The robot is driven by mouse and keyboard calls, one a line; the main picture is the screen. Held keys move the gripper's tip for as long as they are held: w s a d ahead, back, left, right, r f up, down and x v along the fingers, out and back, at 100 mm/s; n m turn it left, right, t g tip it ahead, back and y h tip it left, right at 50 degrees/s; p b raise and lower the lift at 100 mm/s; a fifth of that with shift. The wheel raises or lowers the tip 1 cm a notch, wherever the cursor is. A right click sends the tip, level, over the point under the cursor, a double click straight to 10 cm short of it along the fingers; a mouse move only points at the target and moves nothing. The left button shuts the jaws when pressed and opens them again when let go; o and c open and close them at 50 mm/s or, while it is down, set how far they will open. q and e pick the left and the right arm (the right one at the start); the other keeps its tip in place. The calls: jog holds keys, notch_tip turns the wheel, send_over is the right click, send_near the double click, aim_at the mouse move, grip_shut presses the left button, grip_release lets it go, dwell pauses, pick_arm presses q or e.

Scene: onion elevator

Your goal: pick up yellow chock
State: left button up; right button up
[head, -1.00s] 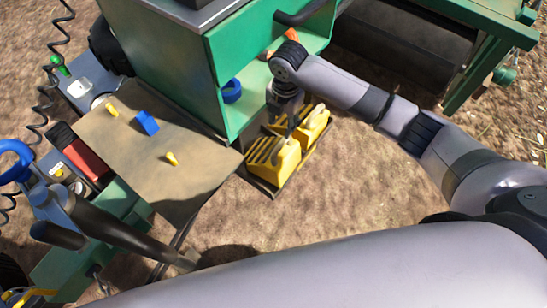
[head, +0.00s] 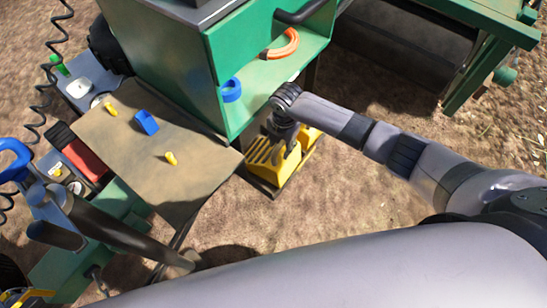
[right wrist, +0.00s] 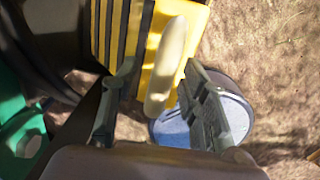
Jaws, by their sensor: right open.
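Two yellow chocks stand side by side in a dark holder below the green cabinet. In the head view the nearer, ribbed chock (head: 262,156) shows at its left part, and the farther chock (head: 309,137) is partly hidden by my right arm. My right gripper (head: 285,147) points down over the chocks. In the right wrist view a yellow chock (right wrist: 120,28) with dark ribs and a pale handle (right wrist: 166,65) is close. The handle lies between the two fingers of my open right gripper (right wrist: 157,82). I cannot tell whether they touch it. My left gripper is out of view.
A brown board (head: 150,165) at left carries small yellow pieces and a blue piece. Bare ground is free at right.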

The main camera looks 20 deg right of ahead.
jog(key=shift+c, duration=0.2)
grip_shut()
dwell(0.3)
dwell(0.5)
jog(key=shift+w+r, duration=0.15)
jog(key=shift+r, duration=0.05)
